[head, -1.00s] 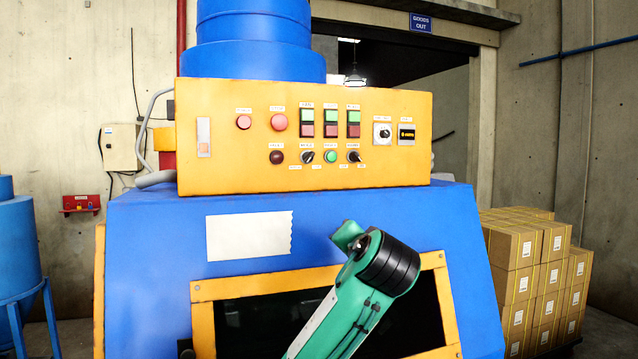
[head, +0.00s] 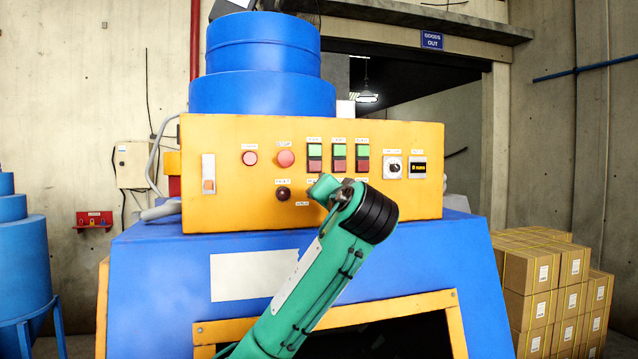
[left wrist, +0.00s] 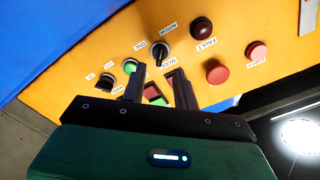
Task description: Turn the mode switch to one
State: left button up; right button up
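The mode switch (left wrist: 160,50) is a black knob on a round silver base, next to the dark red fault light (left wrist: 201,27), in the left wrist view. Small labels surround it; one seems to read mode. Its black pointer lies roughly up-down in that view. My left gripper (left wrist: 156,76) has its two black fingers apart, with nothing held between them. The fingers point at the yellow panel (head: 230,130), close to the knob; contact cannot be told. In the head view my green arm hides the switch and the gripper. My right gripper is not in view.
A green button (left wrist: 130,66) and another black knob (left wrist: 108,80) sit beside the mode switch. Stacked boxes (head: 560,285) stand at the right.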

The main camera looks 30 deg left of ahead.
pick_arm(q)
jog(key=p+x, duration=0.2)
jog(key=x, duration=0.3)
jog(key=shift+w+a, duration=0.3)
jog(key=c, duration=0.6)
grip_shut()
